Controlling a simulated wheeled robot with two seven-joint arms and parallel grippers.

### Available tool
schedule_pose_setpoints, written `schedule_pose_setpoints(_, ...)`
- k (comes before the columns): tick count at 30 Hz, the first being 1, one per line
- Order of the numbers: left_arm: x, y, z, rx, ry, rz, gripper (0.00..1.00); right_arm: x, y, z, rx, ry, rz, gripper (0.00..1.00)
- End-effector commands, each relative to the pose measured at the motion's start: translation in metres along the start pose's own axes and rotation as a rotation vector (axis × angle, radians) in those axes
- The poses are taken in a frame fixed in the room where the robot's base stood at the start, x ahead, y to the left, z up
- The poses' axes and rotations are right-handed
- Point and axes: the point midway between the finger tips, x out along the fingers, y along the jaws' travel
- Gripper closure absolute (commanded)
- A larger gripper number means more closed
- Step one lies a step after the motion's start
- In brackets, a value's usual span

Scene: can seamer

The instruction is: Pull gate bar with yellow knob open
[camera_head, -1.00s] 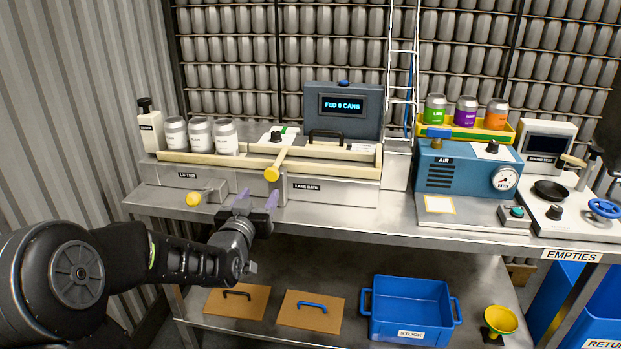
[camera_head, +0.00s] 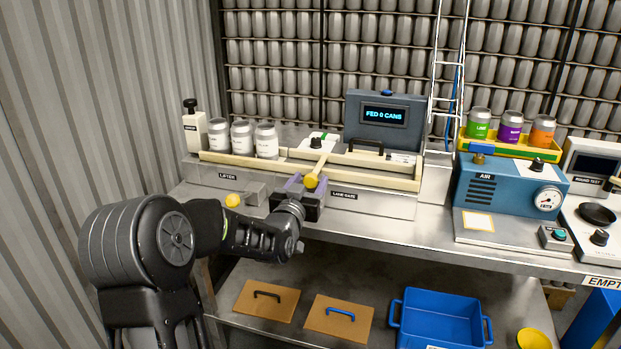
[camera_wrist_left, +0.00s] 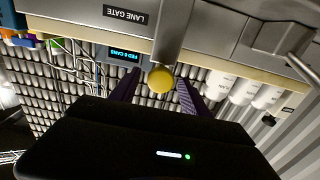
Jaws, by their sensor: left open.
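The gate bar (camera_head: 321,164) is a pale bar with a yellow knob (camera_head: 311,181) at its near end. It sticks out over the front of the machine beside the "LANE GATE" label (camera_head: 343,195). My left gripper (camera_head: 303,184) is open at the knob, its purple fingers near it. In the left wrist view the yellow knob (camera_wrist_left: 161,78) sits between the two spread purple fingers (camera_wrist_left: 157,92). Whether a finger touches the knob I cannot tell. My right gripper is not in view.
A second yellow knob (camera_head: 232,200) is on the lifter lever to the left. Three white cans (camera_head: 242,138) stand in the lane behind. The blue air unit (camera_head: 510,190) is at the right. A blue stock bin (camera_head: 440,318) and two brown boards are on the lower shelf.

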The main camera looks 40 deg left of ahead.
Motion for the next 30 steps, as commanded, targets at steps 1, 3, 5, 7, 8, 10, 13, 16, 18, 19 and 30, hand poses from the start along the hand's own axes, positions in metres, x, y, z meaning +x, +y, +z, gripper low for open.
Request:
schedule_pose_setpoints(1, 0.0055, 0.0001, -0.0004, 0.000, 0.000, 0.000, 0.46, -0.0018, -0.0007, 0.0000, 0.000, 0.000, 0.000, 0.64)
schedule_pose_setpoints(3, 0.0099, 0.0001, -0.0002, 0.000, 0.000, 0.000, 0.46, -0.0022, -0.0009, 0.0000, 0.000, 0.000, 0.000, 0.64)
schedule_pose_setpoints(5, 0.0119, 0.0000, -0.0001, 0.000, 0.000, 0.000, 0.46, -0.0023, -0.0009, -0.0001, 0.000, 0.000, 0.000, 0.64)
schedule_pose_setpoints(7, 0.0124, 0.0000, 0.0003, -0.001, 0.000, 0.000, 0.46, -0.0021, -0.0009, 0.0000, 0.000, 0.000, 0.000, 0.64)
schedule_pose_setpoints(8, 0.0124, 0.0000, 0.0003, -0.001, 0.000, 0.000, 0.46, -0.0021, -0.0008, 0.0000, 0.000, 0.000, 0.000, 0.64)
schedule_pose_setpoints(10, 0.0122, 0.0000, 0.0004, -0.001, 0.000, 0.000, 0.46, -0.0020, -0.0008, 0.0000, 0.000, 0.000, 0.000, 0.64)
schedule_pose_setpoints(13, 0.0121, 0.0000, 0.0004, -0.001, 0.000, 0.000, 0.48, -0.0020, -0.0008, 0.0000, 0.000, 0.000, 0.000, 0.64)
schedule_pose_setpoints(16, 0.0120, -0.0001, 0.0003, -0.001, 0.000, 0.000, 0.56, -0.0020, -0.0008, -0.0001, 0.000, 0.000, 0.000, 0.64)
schedule_pose_setpoints(18, 0.0120, -0.0001, 0.0003, -0.001, 0.000, 0.000, 0.62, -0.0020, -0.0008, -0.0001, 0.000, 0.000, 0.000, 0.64)
schedule_pose_setpoints(19, 0.0119, -0.0001, 0.0003, -0.001, 0.000, 0.000, 0.64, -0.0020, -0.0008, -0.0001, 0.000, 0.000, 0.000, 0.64)
schedule_pose_setpoints(30, 0.0119, 0.0000, 0.0003, -0.001, -0.001, 0.000, 0.95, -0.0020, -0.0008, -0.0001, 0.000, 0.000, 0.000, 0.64)
